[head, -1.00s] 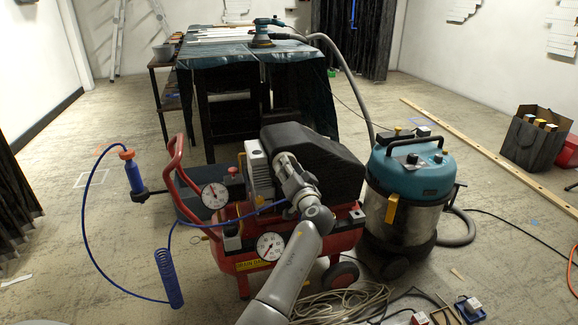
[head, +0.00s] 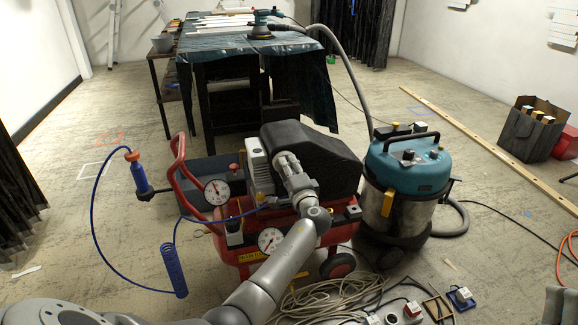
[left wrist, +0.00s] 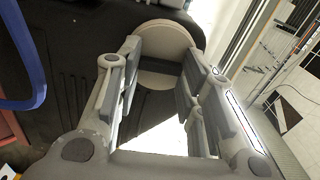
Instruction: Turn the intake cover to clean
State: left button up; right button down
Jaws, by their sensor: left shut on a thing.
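The compressor (head: 310,150) stands mid-floor, with a black housing, a red tank and a ribbed grey block at its front. The intake cover, a round beige disc (left wrist: 163,38), shows at the top of the left wrist view. My left gripper (head: 287,166) reaches the front of the black housing in the head view. In the left wrist view its two fingers (left wrist: 158,62) are spread to the disc's width and shut on it at both sides. The gripper hides much of the cover in the head view; no marking on it is readable.
A blue-topped vacuum (head: 408,175) stands close on the compressor's right. A coiled blue air hose (head: 174,270) hangs at the left. Tangled cable (head: 335,302) lies on the floor in front. A draped table (head: 230,70) stands behind. The left floor is mostly clear.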

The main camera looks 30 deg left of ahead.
pick_arm(q)
jog(key=shift+w+r+m, duration=0.1)
jog(key=shift+r+m, duration=0.05)
jog(key=shift+m, duration=0.35)
pick_arm(e)
jog(key=shift+w+a+f+g, duration=0.1)
jog(key=shift+w+f+g, duration=0.75)
jog(key=shift+f, duration=0.2)
pick_arm(q)
jog(key=o, duration=1)
pick_arm(e)
jog(key=shift+w, duration=0.1)
pick_arm(q)
jog(key=shift+d, duration=0.1)
jog(key=v, duration=1.2)
